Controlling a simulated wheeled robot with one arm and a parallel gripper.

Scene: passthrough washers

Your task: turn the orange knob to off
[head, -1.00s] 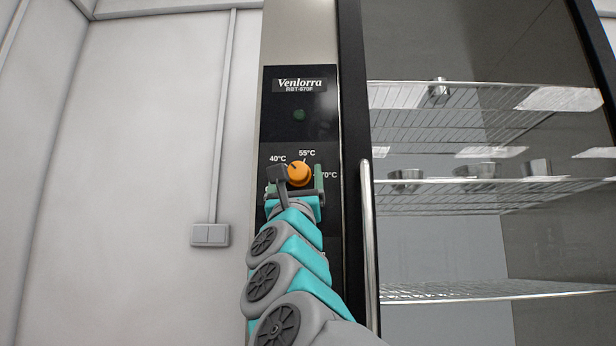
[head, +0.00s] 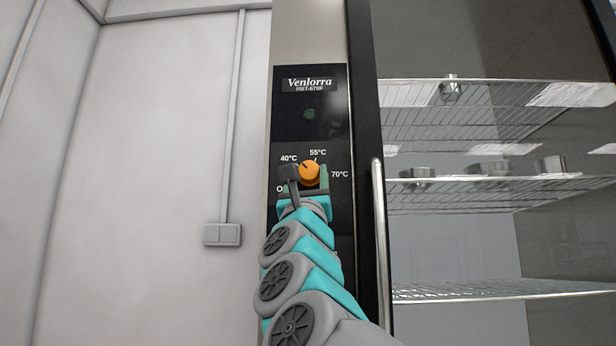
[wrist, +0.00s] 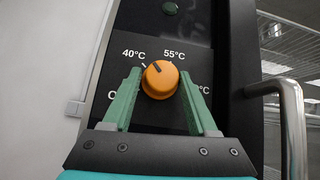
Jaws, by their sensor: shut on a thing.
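The orange knob (head: 310,172) sits on the black control panel (head: 311,135), with 40°C, 55°C and 70°C printed around it. In the wrist view the knob (wrist: 160,80) has a dark mark pointing up and slightly left, between 40°C and 55°C. The off label at lower left is mostly hidden, with only its "O" showing. My gripper (wrist: 160,84) is shut on the knob, a green finger at its left and right sides. In the head view my gripper (head: 308,178) reaches up to the knob from below.
A long vertical door handle (head: 381,240) stands out just right of the panel, beside my arm. The glass door (head: 445,255) shows wire shelves with metal pots. A light switch (head: 222,235) is on the plain wall at left.

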